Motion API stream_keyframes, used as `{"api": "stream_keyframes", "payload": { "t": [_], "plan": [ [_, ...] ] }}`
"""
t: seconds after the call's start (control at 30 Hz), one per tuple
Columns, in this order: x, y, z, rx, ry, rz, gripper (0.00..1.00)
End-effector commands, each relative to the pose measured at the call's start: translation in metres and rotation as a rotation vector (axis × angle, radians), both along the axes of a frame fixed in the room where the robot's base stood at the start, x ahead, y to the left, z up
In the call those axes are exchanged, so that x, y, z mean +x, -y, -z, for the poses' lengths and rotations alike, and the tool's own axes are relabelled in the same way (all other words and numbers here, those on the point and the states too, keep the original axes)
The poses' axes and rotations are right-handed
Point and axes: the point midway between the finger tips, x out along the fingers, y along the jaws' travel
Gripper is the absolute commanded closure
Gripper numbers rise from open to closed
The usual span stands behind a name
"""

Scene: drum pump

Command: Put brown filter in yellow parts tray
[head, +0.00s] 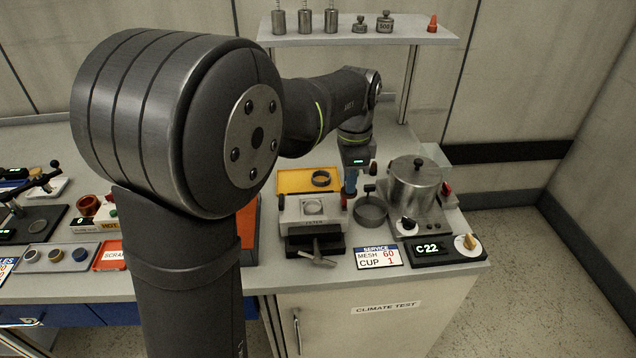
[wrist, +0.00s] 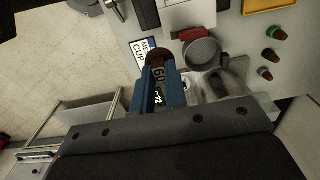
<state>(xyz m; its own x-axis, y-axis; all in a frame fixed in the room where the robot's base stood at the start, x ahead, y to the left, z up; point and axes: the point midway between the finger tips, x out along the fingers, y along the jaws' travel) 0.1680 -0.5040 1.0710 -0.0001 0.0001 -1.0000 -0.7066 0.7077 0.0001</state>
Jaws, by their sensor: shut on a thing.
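My gripper (wrist: 159,68) is shut on a brown filter (wrist: 157,55). The filter's round brown top shows between the blue fingertips, and a "60" marking shows below it. In the head view my gripper (head: 350,182) is above the bench, just right of the yellow parts tray; the held filter cannot be made out there. The yellow parts tray (head: 291,179) lies at the back of the bench with a dark ring (head: 321,178) in it. A corner of the tray (wrist: 262,6) shows at the top of the wrist view.
A white-topped fixture (head: 302,216) stands in front of the tray. A service card (head: 378,256) and a C22 display (head: 428,248) are at the front.

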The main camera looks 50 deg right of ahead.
Motion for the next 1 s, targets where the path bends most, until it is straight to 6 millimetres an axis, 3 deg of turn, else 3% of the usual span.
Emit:
{"api": "stream_keyframes", "payload": {
  "t": [0.2,0.4,0.67,1.0],
  "plan": [
    [0.057,0.041,0.026,0.003,-0.001,-0.005,1.0],
    [0.1,0.065,0.047,0.001,-0.001,-0.003,1.0],
    [0.129,0.074,0.063,0.001,-0.001,-0.002,1.0],
    [0.201,0.068,0.107,0.001,-0.001,-0.004,1.0]
  ]
}}
